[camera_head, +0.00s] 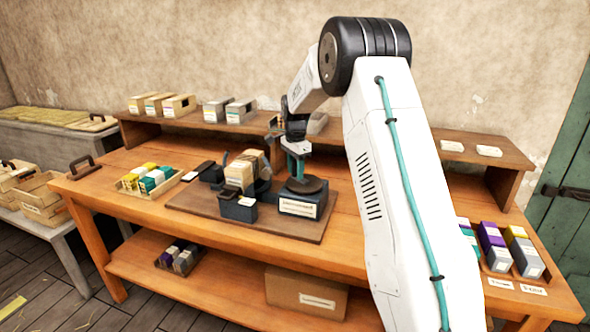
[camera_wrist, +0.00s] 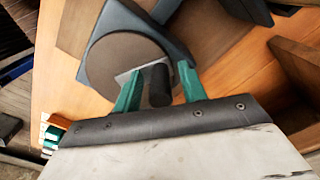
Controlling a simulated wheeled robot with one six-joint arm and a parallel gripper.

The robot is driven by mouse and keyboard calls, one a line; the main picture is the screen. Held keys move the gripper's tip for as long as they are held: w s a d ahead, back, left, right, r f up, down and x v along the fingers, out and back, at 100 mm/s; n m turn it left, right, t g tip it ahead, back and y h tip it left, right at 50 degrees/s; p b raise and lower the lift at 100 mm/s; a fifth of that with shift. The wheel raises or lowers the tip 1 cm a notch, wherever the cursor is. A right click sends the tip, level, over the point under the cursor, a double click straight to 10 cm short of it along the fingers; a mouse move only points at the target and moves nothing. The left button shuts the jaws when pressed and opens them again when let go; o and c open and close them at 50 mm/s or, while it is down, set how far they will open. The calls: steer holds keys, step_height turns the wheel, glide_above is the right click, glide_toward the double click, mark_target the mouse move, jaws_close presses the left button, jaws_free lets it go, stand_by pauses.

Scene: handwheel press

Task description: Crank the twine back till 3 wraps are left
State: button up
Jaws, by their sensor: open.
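The handwheel (camera_head: 303,186) is a flat dark disc on a dark box with a white label, on the board in the middle of the bench. In the wrist view the disc (camera_wrist: 112,68) fills the upper middle, with an upright dark knob (camera_wrist: 160,88) on it. My gripper (camera_head: 297,168) has teal fingers, which in the wrist view (camera_wrist: 158,76) stand open on either side of the knob. I cannot tell whether either finger touches it. A pale block (camera_head: 240,175) stands in the dark press left of the wheel. Twine and its wraps cannot be made out.
A tray of coloured blocks (camera_head: 148,181) lies left of the board (camera_head: 200,200). A small dark box (camera_head: 238,208) stands at the board's front. A raised shelf (camera_head: 190,120) with boxes runs behind. More coloured packets (camera_head: 492,240) are at right, beyond my arm.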

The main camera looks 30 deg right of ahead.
mark_target(300, 189)
jaws_close()
steer(key=shift+a, duration=0.1)
